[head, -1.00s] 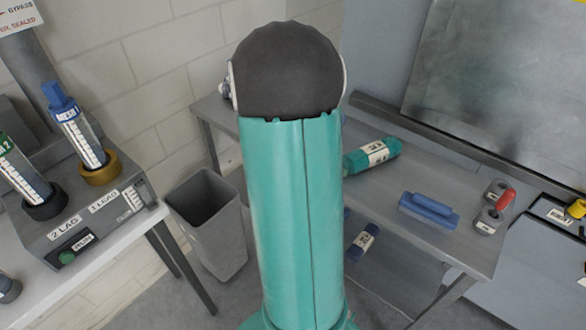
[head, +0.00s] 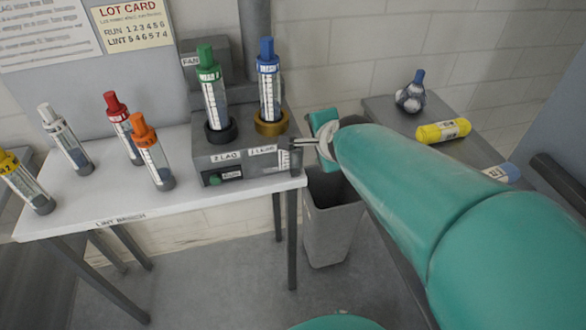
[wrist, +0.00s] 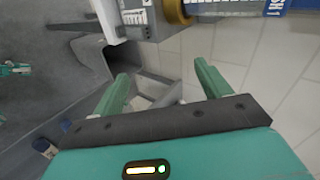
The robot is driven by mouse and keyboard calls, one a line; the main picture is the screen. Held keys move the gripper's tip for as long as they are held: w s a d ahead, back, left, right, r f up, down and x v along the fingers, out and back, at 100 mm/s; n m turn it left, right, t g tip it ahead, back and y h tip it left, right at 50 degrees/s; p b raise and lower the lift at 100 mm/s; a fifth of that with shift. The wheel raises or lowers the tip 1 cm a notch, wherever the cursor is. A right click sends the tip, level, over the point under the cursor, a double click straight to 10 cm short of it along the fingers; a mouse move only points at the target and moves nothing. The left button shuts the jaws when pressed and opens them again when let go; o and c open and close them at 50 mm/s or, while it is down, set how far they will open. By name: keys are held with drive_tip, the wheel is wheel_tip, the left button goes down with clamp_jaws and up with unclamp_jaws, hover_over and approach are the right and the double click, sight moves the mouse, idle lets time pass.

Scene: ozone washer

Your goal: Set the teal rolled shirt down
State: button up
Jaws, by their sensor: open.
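My gripper (wrist: 165,85) is open in the wrist view, its two green fingers apart with nothing between them. In the head view my teal arm reaches across to beside the grey machine. A small teal item with a pale mark (wrist: 15,68), likely the teal rolled shirt, lies at the left edge of the wrist view, well away from my fingers. The shirt does not show in the head view, where my arm covers much of the grey table (head: 385,110).
A grey bin (head: 332,235) stands below my gripper. The grey machine (head: 245,158) holds green-capped (head: 213,90) and blue-capped (head: 268,85) tubes on the white bench (head: 95,205). Several more tubes stand there.

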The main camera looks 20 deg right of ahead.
drive_tip(key=s+a+n+g+y, duration=0.1)
drive_tip(key=s+a+n+g, duration=0.3)
drive_tip(key=s+a+n, duration=0.4)
drive_tip(key=s+n, duration=0.6)
drive_tip(key=n, duration=0.4)
drive_tip(key=shift+s+g, duration=0.35)
drive_tip(key=shift+g, duration=0.05)
drive_tip(key=shift+r, duration=0.1)
drive_tip(key=c, duration=0.9)
drive_tip(key=shift+d, duration=0.2)
